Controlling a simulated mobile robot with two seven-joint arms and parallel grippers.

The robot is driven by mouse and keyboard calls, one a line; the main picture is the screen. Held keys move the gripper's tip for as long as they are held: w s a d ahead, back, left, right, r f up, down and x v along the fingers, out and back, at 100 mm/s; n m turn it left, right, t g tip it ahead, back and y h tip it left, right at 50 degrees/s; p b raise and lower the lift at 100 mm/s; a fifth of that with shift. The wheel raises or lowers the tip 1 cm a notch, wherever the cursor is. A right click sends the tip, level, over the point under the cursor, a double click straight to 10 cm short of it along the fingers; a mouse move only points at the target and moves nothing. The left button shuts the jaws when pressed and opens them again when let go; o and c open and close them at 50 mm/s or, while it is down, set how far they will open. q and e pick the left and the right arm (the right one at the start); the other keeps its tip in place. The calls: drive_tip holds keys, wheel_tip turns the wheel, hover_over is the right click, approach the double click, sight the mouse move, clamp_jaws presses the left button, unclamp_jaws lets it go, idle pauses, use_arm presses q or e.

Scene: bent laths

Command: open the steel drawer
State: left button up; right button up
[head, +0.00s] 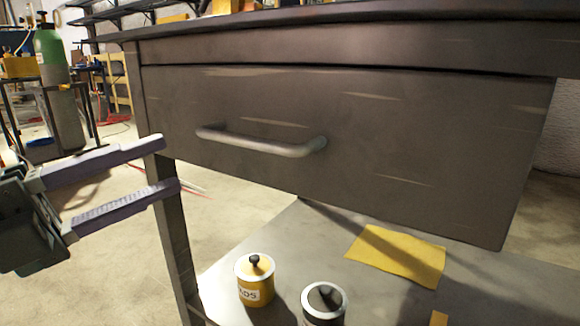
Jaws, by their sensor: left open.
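The steel drawer (420,140) is a dark grey, scuffed front under the bench top in the head view. It looks shut or nearly so; I cannot tell exactly. Its bar handle (260,142) runs across the left half of the front. My left gripper (170,165) is at the left, open and empty. Its two purple-grey fingers point right towards the handle, with a gap between their tips and the bar. The fingertips overlap the bench's left front leg in the picture. My right gripper is not in view.
A lower shelf (480,285) holds a yellow lidded pot (254,282), a dark pot with a pale rim (324,302) and a yellow cloth (398,254). The bench leg (177,240) stands near my left gripper. Open floor lies at the left.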

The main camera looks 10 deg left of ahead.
sight(232, 142)
use_arm(q)
drive_tip(key=b+x, duration=0.2)
drive_tip(key=x, duration=0.7)
drive_tip(key=shift+w+d, duration=0.15)
drive_tip(key=shift+d, duration=0.25)
clamp_jaws()
idle(1.1)
